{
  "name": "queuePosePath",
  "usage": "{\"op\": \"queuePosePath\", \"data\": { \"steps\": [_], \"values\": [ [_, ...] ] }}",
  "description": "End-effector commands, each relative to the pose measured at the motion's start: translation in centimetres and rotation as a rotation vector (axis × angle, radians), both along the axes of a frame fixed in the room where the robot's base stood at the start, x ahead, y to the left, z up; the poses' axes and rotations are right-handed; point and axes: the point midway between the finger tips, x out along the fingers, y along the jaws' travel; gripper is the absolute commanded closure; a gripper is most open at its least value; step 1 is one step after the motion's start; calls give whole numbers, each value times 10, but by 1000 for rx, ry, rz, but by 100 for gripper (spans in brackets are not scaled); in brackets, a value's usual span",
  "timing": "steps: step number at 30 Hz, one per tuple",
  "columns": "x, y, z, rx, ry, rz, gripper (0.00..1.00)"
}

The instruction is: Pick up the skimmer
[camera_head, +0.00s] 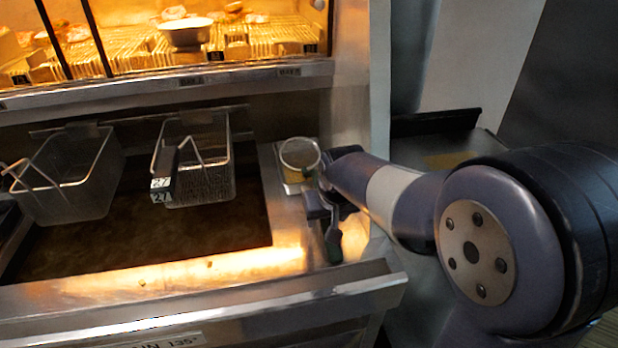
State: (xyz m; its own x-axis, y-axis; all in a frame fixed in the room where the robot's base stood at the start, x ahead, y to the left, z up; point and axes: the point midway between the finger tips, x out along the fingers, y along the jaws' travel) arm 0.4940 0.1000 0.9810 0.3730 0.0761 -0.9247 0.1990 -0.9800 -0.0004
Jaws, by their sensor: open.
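The skimmer (300,153) shows as a round, pale-rimmed head on the steel ledge at the right of the fryer. It lies over a small light-coloured tray or plate (291,188). Its handle is not clear to see and may be hidden by my arm. My gripper (326,226) is open, just below and right of the skimmer's head in the picture, over the steel ledge. Nothing shows between its fingers. I cannot tell whether it touches the skimmer.
Two wire fry baskets (84,186) (212,180) hang over the dark oil vat (150,250) at left. A lit warming shelf (170,82) with food and a metal bowl (186,33) is above. A steel post (352,80) rises behind the ledge. The front rim (340,290) is bare.

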Motion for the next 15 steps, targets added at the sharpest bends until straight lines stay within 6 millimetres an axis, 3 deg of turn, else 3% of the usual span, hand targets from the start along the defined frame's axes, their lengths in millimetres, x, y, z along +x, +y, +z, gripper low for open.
{"op": "queuePosePath", "data": {
  "steps": [8, 15],
  "values": [
    [2, 0, -4, 0, -1, 0, 44],
    [2, 0, -4, 0, -1, 0, 62]
  ]
}}
